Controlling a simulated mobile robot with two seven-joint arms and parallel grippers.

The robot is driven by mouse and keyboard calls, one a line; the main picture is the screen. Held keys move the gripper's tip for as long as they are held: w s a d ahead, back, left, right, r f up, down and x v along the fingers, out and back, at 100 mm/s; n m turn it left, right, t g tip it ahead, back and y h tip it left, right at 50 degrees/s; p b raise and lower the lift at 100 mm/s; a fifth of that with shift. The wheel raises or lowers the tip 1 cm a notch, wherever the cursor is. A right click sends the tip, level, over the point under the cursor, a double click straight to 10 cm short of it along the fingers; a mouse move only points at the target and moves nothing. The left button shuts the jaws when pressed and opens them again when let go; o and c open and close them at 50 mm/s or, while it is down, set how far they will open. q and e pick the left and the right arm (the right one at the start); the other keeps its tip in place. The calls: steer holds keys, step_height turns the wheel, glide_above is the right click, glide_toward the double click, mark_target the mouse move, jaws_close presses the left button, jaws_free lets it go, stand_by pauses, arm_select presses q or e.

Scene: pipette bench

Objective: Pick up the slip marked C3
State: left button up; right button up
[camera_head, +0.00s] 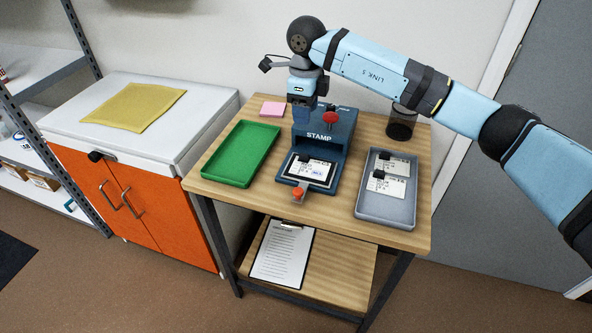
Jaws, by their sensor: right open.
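Two white slips with black clips lie in the grey tray (385,217) on the right of the wooden table: a rear slip (393,166) and a front slip (392,188). A third slip (316,168) with a black clip lies on the bed of the blue stamp machine (325,136). Their print is too small to read, so I cannot tell which is marked C3. My right gripper (302,104) is open and points down over the back left part of the stamp machine, away from the slips. My left gripper is out of view.
An empty green tray (240,153) lies left of the stamp machine. Pink notes (272,109) and a dark mesh cup (401,124) stand at the back. A clipboard (283,252) lies on the lower shelf.

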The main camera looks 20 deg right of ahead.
mark_target(305, 155)
step_height(305, 155, down, 13)
steer(key=shift+s+d+f+b, duration=0.1)
steer(key=shift+b, duration=0.45)
jaws_close()
